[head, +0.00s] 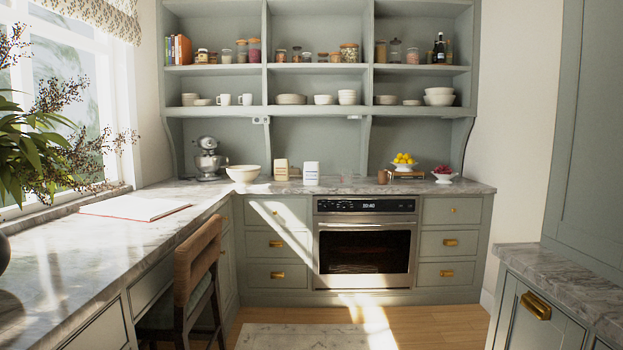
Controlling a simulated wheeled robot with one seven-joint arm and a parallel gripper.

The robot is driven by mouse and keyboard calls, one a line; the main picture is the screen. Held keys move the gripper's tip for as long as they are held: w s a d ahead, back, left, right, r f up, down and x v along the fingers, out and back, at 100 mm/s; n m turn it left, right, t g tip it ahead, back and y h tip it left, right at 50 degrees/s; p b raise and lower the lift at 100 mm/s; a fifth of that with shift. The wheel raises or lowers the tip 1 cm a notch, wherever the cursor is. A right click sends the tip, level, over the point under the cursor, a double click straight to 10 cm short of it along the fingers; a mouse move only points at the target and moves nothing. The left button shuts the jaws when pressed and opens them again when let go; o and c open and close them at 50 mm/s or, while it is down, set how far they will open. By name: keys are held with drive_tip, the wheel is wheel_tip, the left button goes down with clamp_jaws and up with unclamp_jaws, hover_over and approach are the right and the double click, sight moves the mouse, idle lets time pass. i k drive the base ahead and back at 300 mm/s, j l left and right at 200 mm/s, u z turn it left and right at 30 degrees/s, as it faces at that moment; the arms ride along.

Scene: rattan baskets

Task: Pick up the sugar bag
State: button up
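Two small upright packages stand side by side on the far marble counter, left of the oven's centre. One is a beige bag (281,170) with a lighter label. The other is a white bag or box (311,173) with dark print, just right of it and slightly nearer the front edge. The print is too small to read, so I cannot tell which is the sugar bag. My gripper is not in view.
A white bowl (243,173) and a stand mixer (208,158) are left of the packages; a clear glass (346,175) is right. A wooden chair (196,265) stands at the left counter. Floor before the oven (365,248) is open, with a rug (300,337).

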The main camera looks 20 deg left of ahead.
sight(282, 166)
drive_tip(key=i+u, duration=0.1)
drive_tip(key=u, duration=0.45)
drive_tip(key=i, duration=3.55)
drive_tip(key=i+u, duration=0.15)
drive_tip(key=i, duration=0.35)
drive_tip(key=i+l+u, duration=0.2)
drive_tip(key=i, duration=0.25)
drive_tip(key=i+l+u, duration=0.15)
drive_tip(key=i, duration=0.3)
